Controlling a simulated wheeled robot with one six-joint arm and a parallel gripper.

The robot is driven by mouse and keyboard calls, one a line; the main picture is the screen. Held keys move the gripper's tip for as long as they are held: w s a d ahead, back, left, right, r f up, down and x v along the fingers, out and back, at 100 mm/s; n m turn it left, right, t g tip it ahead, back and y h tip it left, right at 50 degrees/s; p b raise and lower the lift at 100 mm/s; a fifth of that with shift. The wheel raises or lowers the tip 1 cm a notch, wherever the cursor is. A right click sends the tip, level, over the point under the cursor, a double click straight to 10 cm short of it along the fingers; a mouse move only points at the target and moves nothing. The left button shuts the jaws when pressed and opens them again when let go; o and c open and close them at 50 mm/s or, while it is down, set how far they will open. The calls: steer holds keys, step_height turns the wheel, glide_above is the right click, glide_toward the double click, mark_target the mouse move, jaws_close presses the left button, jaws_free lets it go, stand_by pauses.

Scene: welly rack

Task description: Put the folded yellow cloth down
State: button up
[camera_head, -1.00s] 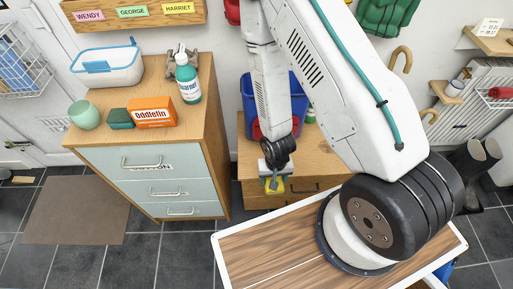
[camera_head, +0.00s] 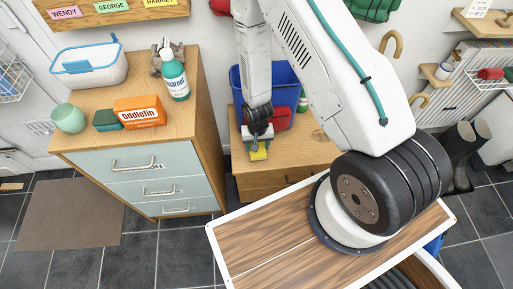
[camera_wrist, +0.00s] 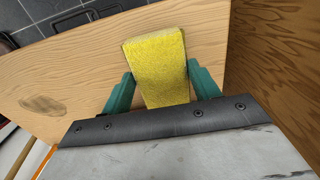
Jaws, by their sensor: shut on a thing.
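The folded yellow cloth (camera_wrist: 160,66) is a small yellow block between the two green fingers of my gripper (camera_wrist: 162,88) in the wrist view. The fingers press on its two sides. In the head view the cloth (camera_head: 259,154) shows just below my gripper (camera_head: 257,146), at the front left of a low wooden bench (camera_head: 286,178). The bench's wooden top (camera_wrist: 75,75) lies behind the cloth in the wrist view. I cannot tell whether the cloth touches the wood.
A blue bin (camera_head: 283,78) and a red item (camera_head: 279,118) stand on the bench behind my gripper. A taller drawer cabinet (camera_head: 150,165) stands close on the left. The bench top right of my gripper is clear. Boots (camera_head: 461,140) stand at the right.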

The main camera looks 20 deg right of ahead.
steer(key=shift+w+f, duration=0.2)
steer(key=shift+f, duration=0.7)
steer(key=shift+w+f, duration=0.2)
steer(key=shift+f, duration=0.65)
steer(key=shift+f, duration=0.15)
steer(key=o, duration=1.2)
